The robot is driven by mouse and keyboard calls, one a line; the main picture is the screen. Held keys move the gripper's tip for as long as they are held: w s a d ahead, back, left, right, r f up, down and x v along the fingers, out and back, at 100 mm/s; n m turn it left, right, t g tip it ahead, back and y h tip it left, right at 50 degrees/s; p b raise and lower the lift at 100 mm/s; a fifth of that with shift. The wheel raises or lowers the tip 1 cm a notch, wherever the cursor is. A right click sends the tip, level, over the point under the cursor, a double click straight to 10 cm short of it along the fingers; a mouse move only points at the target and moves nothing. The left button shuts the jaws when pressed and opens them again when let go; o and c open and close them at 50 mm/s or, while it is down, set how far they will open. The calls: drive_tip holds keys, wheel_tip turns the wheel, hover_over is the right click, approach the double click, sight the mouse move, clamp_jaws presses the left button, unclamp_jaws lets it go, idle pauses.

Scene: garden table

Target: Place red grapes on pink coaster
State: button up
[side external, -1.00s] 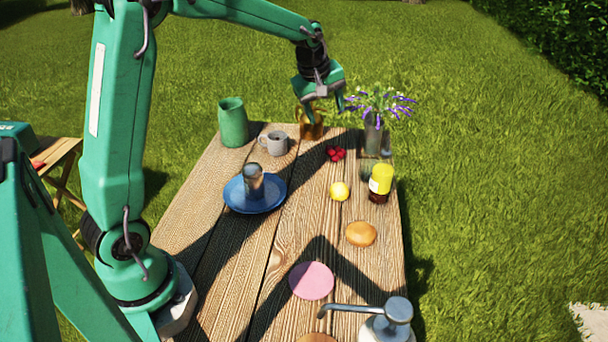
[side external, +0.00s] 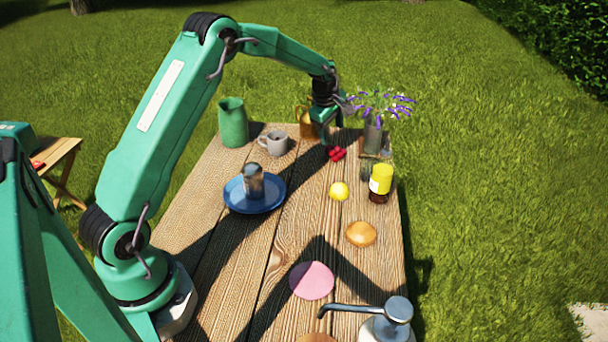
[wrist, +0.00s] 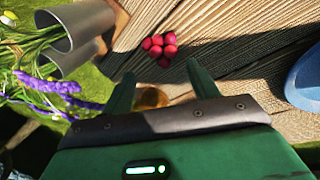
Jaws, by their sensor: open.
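The red grapes (side external: 337,154) lie in a small cluster on the far part of the wooden table. They also show in the wrist view (wrist: 161,48), just beyond and between the fingertips. My gripper (side external: 332,134) is open and empty, pointing down just above the grapes; its two green fingers show apart in the wrist view (wrist: 157,78). The pink coaster (side external: 311,280) lies flat and bare on the near part of the table, and is not in the wrist view.
A vase of purple flowers (side external: 374,135) stands right of the grapes, an amber jug (side external: 305,124) behind left. A grey mug (side external: 274,143), blue plate (side external: 239,200), lemon (side external: 339,191), yellow-capped jar (side external: 380,183), bun (side external: 361,234) and metal dispenser (side external: 388,325) stand around.

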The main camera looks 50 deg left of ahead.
sight(334, 148)
drive_tip(key=shift+x, duration=3.8)
drive_tip(key=shift+s+d, duration=0.1)
drive_tip(key=shift+c, duration=0.2)
drive_tip(key=c, duration=0.8)
drive_tip(key=shift+r, duration=0.1)
drive_tip(key=shift+r, duration=0.2)
drive_tip(key=shift+c, duration=0.5)
drive_tip(key=shift+r, duration=4.75)
